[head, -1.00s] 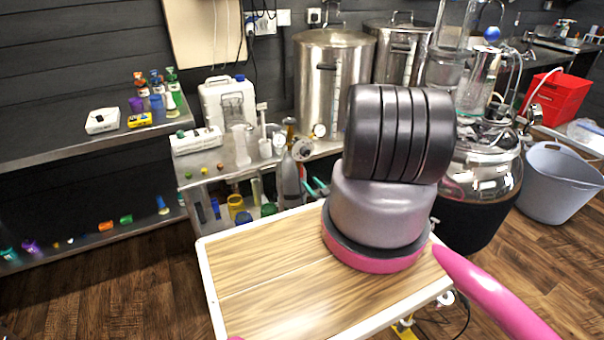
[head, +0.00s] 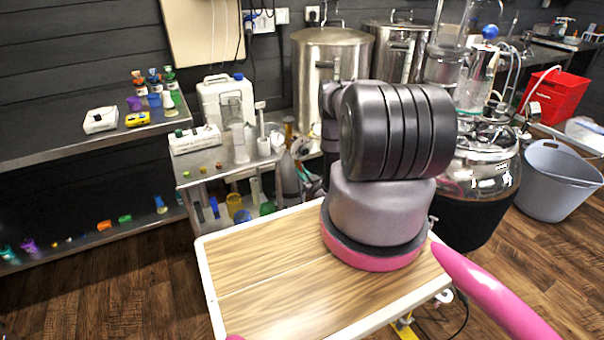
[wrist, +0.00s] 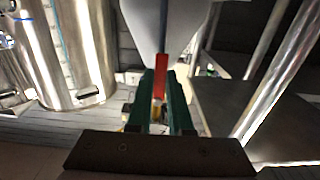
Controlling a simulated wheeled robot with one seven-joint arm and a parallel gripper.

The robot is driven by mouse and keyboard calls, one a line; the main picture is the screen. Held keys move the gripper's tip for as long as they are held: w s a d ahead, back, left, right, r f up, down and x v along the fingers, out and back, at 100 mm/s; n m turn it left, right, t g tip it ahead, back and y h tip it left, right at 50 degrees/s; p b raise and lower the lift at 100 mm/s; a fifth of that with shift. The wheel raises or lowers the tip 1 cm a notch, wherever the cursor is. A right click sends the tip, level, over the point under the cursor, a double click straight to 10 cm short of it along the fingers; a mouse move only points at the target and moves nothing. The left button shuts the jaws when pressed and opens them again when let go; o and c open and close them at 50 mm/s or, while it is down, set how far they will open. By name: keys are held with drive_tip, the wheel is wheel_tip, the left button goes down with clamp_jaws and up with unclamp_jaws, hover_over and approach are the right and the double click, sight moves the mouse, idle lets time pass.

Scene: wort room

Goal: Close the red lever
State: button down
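In the wrist view, a red lever (wrist: 161,82) stands upright in the middle, below a pale, tapering vessel (wrist: 163,25). My gripper (wrist: 161,76) has dark green fingers on both sides of the red lever. The gap between the fingers is narrow, about as wide as the lever. I cannot tell whether they press on it. The lower part of the lever and its mount are hard to make out between the fingers. In the head view my own arm hides my gripper, and I cannot make out the red lever there.
Shiny steel vessels (wrist: 70,50) stand at left in the wrist view, and a steel leg (wrist: 268,75) slants at right. In the head view, a steel shelf (head: 235,170) holds a white canister (head: 228,103) and small bottles. Steel kettles (head: 328,60) stand behind.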

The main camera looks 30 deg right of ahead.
idle(0.3)
drive_tip(key=shift+d+r+n, duration=0.5)
drive_tip(key=shift+n, duration=2.5)
drive_tip(key=shift+d+r+n, duration=0.5)
drive_tip(key=shift+d+n, duration=0.05)
drive_tip(key=shift+n, duration=2.45)
drive_tip(key=shift+d+r+n, duration=0.5)
drive_tip(key=shift+n, duration=2.5)
drive_tip(key=c, duration=0.8)
unclamp_jaws()
drive_tip(key=s, duration=1)
drive_tip(key=shift+s+d, duration=0.15)
drive_tip(key=shift+s, duration=0.2)
